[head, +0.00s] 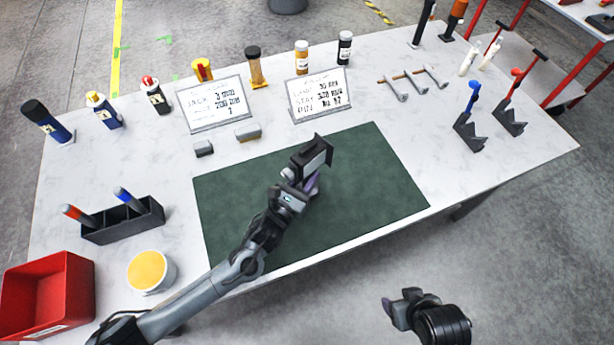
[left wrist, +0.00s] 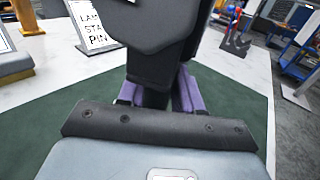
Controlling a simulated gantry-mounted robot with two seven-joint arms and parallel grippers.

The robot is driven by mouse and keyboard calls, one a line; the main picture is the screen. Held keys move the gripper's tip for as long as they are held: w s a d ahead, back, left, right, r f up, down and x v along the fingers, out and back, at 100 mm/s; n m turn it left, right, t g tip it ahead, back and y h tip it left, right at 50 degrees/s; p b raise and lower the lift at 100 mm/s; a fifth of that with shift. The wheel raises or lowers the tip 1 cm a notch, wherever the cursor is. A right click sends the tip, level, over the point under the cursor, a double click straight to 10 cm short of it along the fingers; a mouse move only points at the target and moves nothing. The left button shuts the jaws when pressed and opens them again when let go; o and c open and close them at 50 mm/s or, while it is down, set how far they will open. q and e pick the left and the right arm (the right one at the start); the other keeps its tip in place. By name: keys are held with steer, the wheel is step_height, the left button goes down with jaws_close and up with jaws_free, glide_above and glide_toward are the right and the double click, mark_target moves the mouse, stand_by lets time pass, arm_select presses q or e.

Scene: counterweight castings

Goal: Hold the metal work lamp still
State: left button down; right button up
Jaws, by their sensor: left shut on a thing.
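My left gripper (head: 313,183) is over the green mat, with purple fingers partly hidden under its own grey body in the head view. In the left wrist view the purple fingers of the left gripper (left wrist: 160,97) are shut around a dark, upright thing (left wrist: 152,72), which I take to be the metal work lamp. It has a broad black upper part and a narrower part below. Its foot is hidden, so I cannot tell whether it touches the mat. My right gripper (head: 402,308) is off the table's front edge, away from everything; its jaws are unclear.
The green mat (head: 375,180) is otherwise clear. Two placards (head: 213,104) (head: 318,94), bottles and two small grey blocks stand behind it. A black holder (head: 122,222), a red bin (head: 48,290) and a yellow-topped tub (head: 150,272) are left. Two black stands (head: 469,133) (head: 509,117) are right.

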stand_by(0.3)
arm_select(q)
steer(key=shift+f+b, duration=0.5)
steer(key=shift+f, duration=0.15)
steer(key=shift+f, duration=0.2)
stand_by(0.4)
steer(key=shift+a+f, duration=0.1)
steer(key=shift+f, duration=0.25)
stand_by(2.0)
steer(key=c, duration=1.4)
jaws_free()
steer(key=shift+f, duration=0.15)
steer(key=c, duration=0.4)
jaws_close()
steer(key=shift+r, duration=0.2)
